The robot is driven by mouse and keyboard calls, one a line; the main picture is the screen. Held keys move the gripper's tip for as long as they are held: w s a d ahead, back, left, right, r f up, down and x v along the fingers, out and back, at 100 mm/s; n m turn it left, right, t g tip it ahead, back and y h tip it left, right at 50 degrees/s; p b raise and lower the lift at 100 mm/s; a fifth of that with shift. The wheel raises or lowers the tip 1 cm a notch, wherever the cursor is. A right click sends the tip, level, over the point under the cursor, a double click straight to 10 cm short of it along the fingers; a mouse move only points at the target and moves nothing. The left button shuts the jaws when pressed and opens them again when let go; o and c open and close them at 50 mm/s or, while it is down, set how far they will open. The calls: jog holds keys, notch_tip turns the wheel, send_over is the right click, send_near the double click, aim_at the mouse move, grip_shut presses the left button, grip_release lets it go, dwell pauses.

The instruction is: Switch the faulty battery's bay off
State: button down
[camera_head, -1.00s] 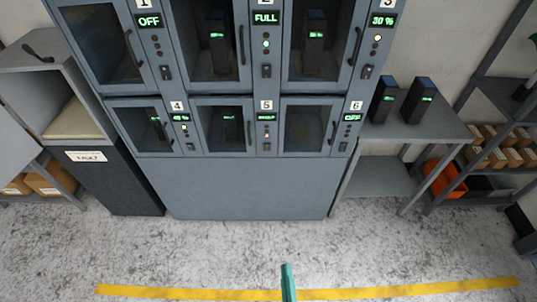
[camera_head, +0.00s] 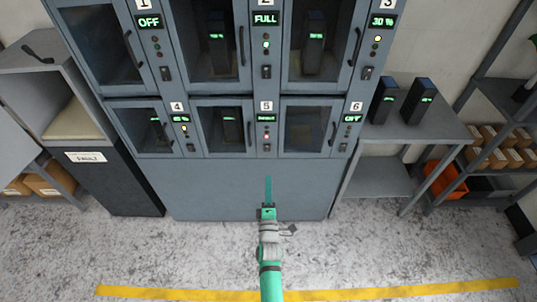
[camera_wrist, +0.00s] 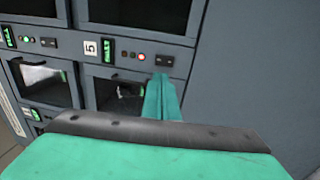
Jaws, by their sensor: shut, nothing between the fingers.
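Bay 5 (camera_head: 267,107) is in the lower middle of the grey cabinet. Its display (camera_wrist: 108,50) appears to read FAULT in the wrist view, and its red light (camera_wrist: 142,57) is lit. Its battery (camera_head: 230,130) stands dark behind the closed glass door. The bay's dark switch (camera_wrist: 164,60) sits past the red light in the wrist view, and below it in the head view (camera_head: 267,147). My gripper (camera_head: 268,180) is shut and empty, in front of the lower panel, below the switch. In the wrist view its fingertips (camera_wrist: 162,77) appear close to the switch; I cannot tell whether they touch.
Bays 4 (camera_head: 177,107) and 6 (camera_head: 356,106) flank bay 5; bay 6 reads OFF. Bay 2 above reads FULL. Two batteries (camera_head: 400,98) stand on the right table (camera_head: 440,125). A dark bin (camera_head: 115,185) labelled FAULT stands left. The floor in front is clear.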

aim_at(268, 147)
dwell(0.4)
jog(key=shift+w+r, duration=0.25)
jog(key=shift+w, duration=2)
jog(key=shift+w+r, duration=0.3)
jog(key=shift+w, duration=1.95)
jog(key=shift+w+r, duration=0.25)
jog(key=shift+w, duration=2.2)
jog(key=shift+r, duration=0.1)
